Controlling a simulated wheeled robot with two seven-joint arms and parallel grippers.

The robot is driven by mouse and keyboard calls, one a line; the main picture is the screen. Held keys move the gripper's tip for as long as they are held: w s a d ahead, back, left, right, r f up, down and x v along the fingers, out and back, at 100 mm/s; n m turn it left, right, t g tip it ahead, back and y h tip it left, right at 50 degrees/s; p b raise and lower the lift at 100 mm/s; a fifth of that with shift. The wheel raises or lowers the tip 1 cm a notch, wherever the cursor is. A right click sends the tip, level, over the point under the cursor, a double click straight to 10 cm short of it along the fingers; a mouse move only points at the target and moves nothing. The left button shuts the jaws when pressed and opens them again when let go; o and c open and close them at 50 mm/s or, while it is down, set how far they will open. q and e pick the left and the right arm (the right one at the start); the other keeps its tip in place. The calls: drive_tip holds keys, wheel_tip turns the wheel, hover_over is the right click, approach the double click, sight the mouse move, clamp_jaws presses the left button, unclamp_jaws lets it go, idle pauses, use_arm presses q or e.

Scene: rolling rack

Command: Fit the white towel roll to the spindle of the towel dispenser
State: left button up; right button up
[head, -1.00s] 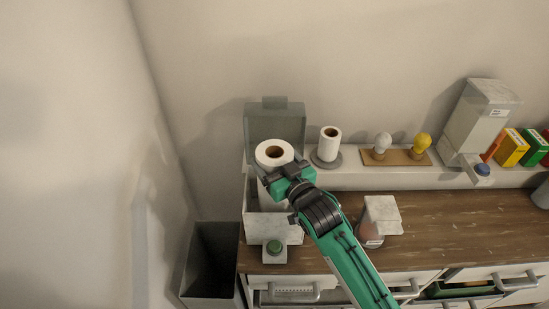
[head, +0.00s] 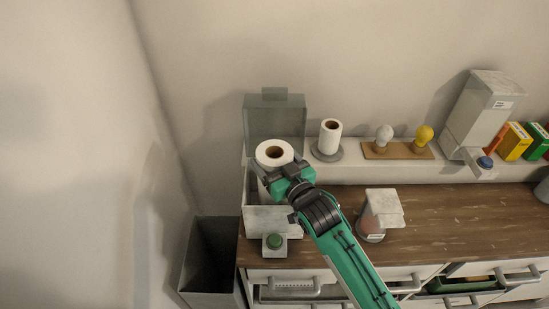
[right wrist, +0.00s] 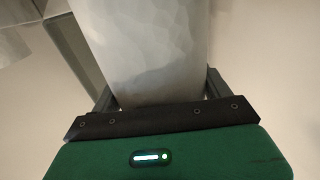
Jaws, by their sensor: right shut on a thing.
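The white towel roll (head: 274,152) stands about upright, its brown core facing up. My right gripper (head: 279,170) is shut on its side; the roll also fills the middle of the right wrist view (right wrist: 145,50) between the fingers (right wrist: 160,100). The towel dispenser appears to be the pale open box (head: 272,222) at the left end of the counter, with a grey lid (head: 275,119) raised behind. The roll is over or partly inside this box; I cannot tell how deep. The spindle is hidden by the roll and gripper. My left gripper is not in view.
A smaller roll (head: 330,132) stands on a grey disc on the back ledge, beside two bulbs (head: 404,138) on a board. A green-button box (head: 275,244) is in front of the dispenser. A grey bin (head: 212,257) stands left. A white-topped container (head: 383,211) is on the counter.

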drive_tip(key=shift+f+b, duration=1.25)
drive_tip(key=shift+f, duration=1.05)
drive_tip(key=o, duration=1.4)
drive_tip(key=shift+s, duration=0.1)
drive_tip(key=b+v, duration=0.4)
drive_tip(key=v, duration=0.9)
drive_tip(key=shift+s+d, duration=0.2)
drive_tip(key=shift+s, duration=0.05)
drive_tip(key=shift+f, duration=0.1)
